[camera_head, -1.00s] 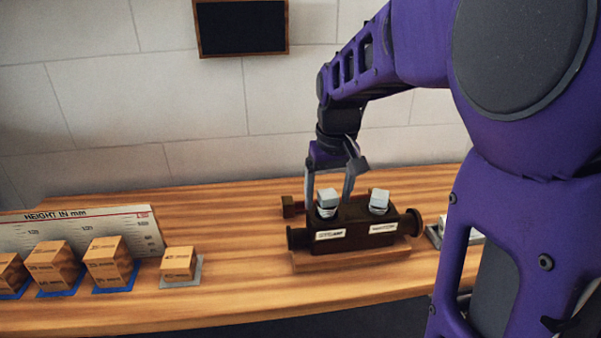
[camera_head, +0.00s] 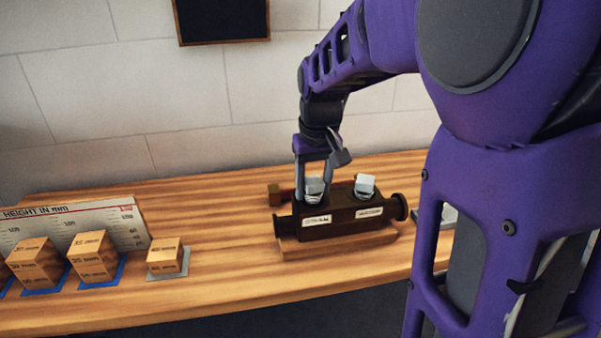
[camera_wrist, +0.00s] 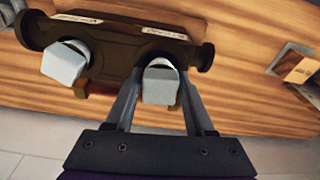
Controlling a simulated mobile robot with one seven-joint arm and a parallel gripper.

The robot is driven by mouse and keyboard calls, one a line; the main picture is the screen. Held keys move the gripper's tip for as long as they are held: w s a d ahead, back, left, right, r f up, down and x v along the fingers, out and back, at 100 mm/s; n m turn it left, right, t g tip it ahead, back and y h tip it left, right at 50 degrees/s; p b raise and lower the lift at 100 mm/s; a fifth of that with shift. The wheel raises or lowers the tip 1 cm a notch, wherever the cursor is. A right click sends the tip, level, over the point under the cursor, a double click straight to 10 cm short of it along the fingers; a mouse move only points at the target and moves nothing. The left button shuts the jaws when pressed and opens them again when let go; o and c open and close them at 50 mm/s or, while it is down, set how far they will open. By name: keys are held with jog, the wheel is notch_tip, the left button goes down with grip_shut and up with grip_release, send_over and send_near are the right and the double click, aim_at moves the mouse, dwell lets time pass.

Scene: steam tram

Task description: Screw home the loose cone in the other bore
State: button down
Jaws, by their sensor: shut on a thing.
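A dark brown block with two bores (camera_head: 342,221) sits on a wooden base on the bench. Two grey square-headed cones stand in its top. My gripper (camera_head: 314,190) is shut on the left cone (camera_head: 314,187), with one finger on each side of its head. In the wrist view my gripper (camera_wrist: 160,98) holds that same cone (camera_wrist: 160,84). The right cone (camera_head: 365,184) stands free, and it also shows at the left of the wrist view (camera_wrist: 65,63). White labels mark the block's front; their lettering is too small to read surely. The cones' lower ends are hidden in the block.
Wooden blocks with markings (camera_head: 92,257) stand before a height scale board (camera_head: 126,222) at the left. A small wooden block (camera_head: 165,254) sits on a grey plate. The bench (camera_head: 225,270) is clear between these and the brown block. A wall stands behind.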

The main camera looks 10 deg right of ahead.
jog(key=shift+r+m, duration=0.1)
jog(key=shift+m, duration=0.9)
jog(key=shift+m+h+p, duration=0.3)
jog(key=shift+m+p, duration=0.05)
jog(key=shift+m, duration=0.65)
jog(key=m, duration=0.3)
jog(key=shift+h+p, duration=0.3)
jog(key=shift+m, duration=0.5)
